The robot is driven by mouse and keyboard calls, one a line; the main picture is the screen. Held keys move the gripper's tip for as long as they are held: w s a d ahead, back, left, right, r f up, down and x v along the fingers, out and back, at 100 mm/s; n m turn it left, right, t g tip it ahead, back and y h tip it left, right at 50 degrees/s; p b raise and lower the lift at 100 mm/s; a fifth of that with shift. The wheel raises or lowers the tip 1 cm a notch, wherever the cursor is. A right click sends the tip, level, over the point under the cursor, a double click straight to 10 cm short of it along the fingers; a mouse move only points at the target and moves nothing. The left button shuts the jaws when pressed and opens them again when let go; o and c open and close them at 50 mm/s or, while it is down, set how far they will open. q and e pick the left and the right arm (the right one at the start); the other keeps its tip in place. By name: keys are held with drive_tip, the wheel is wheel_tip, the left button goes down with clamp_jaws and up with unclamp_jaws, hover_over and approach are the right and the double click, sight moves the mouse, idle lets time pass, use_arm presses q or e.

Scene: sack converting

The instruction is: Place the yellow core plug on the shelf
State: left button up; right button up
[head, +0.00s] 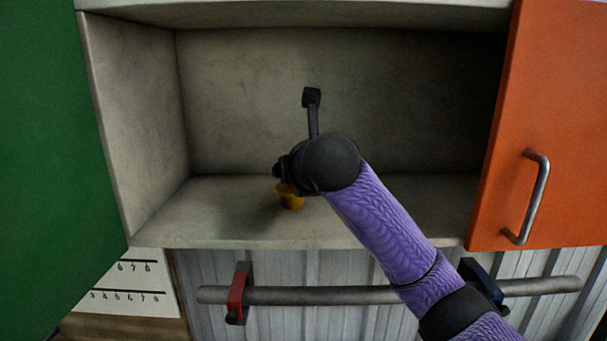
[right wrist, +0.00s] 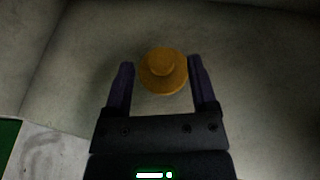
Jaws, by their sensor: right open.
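The yellow core plug (head: 291,201) rests on the floor of the open shelf compartment (head: 400,215), partly hidden by my right gripper and wrist in the head view. In the right wrist view the plug (right wrist: 163,72) shows its round top with a raised knob and sits at the tips of my right gripper's (right wrist: 161,75) two dark fingers. The fingers stand apart on either side of it, with a gap visible at both sides. My right gripper is open. My left gripper is not in view.
A green door (head: 50,130) stands at the left and an orange door (head: 545,110) with a metal handle at the right. A grey rail (head: 330,295) with red and blue brackets runs below the shelf. The compartment is otherwise empty.

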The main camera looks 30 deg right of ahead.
drive_tip(key=b+v, duration=0.2)
drive_tip(key=v, duration=0.6)
drive_tip(key=shift+s, duration=0.4)
